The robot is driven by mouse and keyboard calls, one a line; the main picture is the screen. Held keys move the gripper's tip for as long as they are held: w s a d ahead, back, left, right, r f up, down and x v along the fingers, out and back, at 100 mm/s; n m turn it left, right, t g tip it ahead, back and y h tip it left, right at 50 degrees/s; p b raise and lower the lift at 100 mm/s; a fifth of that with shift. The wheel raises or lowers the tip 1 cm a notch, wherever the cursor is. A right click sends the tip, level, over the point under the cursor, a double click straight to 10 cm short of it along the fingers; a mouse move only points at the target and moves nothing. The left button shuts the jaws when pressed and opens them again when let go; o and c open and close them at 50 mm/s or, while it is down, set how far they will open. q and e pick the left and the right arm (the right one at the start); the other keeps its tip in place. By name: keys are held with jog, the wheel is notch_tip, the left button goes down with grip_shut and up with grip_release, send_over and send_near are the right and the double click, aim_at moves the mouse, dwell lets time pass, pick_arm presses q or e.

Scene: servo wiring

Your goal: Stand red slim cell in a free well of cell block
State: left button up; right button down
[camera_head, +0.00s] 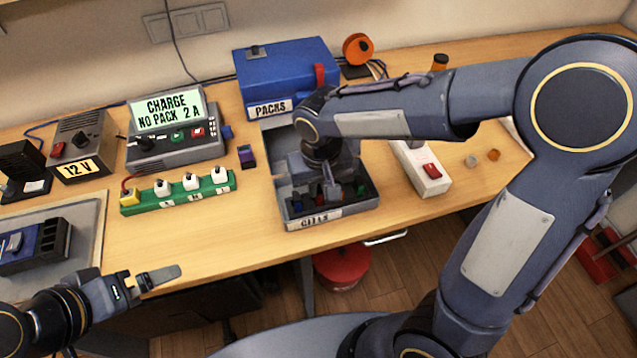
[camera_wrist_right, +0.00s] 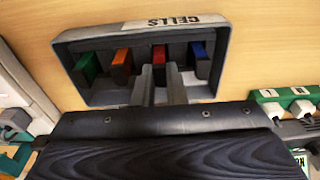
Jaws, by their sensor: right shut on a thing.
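The red slim cell (camera_wrist_right: 158,54) stands in the grey cells tray (camera_wrist_right: 215,37), between an orange cell and a blue cell in the right wrist view. My right gripper (camera_wrist_right: 159,72) reaches down into the tray with its two fingers around the red cell, shut on it. In the head view the right gripper (camera_head: 331,193) is over the tray (camera_head: 292,224), and hides much of its inside. A black slotted block (camera_head: 54,240) with a blue part sits at the left; I cannot tell for sure that it is the cell block. My left gripper (camera_head: 152,279) is apart at the lower left.
A green strip (camera_head: 178,194) with white and yellow blocks lies left of the tray. A charger (camera_head: 175,145) and a blue packs box (camera_head: 287,75) stand behind. A white power strip (camera_head: 421,167) is right of the tray. The bench (camera_head: 190,245) in front is clear.

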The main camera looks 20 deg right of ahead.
aim_at(319, 193)
jog(key=shift+f, duration=0.3)
jog(key=c, duration=1.4)
grip_release()
jog(key=r, duration=0.7)
jog(key=shift+s+r, duration=0.4)
jog(key=s+d+t+y, duration=0.1)
jog(key=s+d, duration=0.2)
jog(key=s, duration=0.2)
jog(key=s+d+m+t+y, duration=0.1)
jog(key=s+d+t, duration=0.1)
jog(key=s, duration=0.3)
jog(key=s+d+m+t+y, duration=0.1)
jog(key=s+d, duration=0.3)
jog(key=s, duration=0.1)
jog(key=shift+d+f+y, duration=0.1)
jog(key=shift+f+y, duration=0.3)
